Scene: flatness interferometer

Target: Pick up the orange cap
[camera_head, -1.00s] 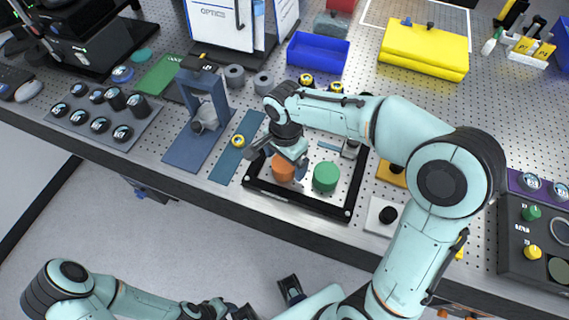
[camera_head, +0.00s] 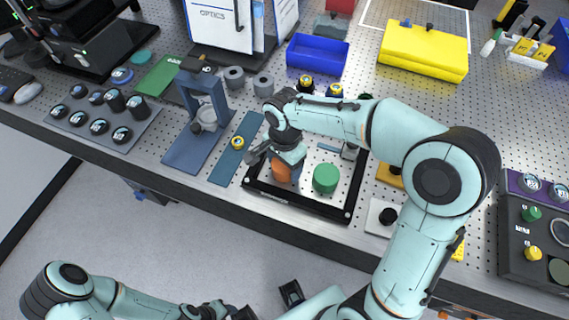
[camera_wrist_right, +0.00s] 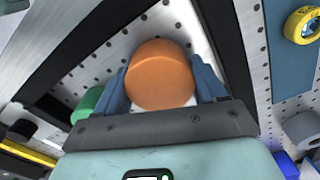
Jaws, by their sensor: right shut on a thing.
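The orange cap (camera_head: 281,171) is in the black-framed tray (camera_head: 333,212), in the head view, partly hidden by my right gripper (camera_head: 286,170). In the right wrist view the orange cap (camera_wrist_right: 160,75) sits between the two blue fingers of my right gripper (camera_wrist_right: 163,85), which is shut on it. I cannot tell whether the cap touches the tray floor. The green cap (camera_head: 326,178) stands to the right of the orange cap in the tray. My left gripper (camera_head: 225,312) is low at the picture's bottom edge, away from the bench; its fingers are not clear.
A blue stand (camera_head: 203,120) and a blue strip with a yellow ring (camera_head: 238,142) are left of the tray. A blue bin (camera_head: 318,54) and a yellow case (camera_head: 424,50) are behind. A white pad with a black knob (camera_head: 384,217) is to the right.

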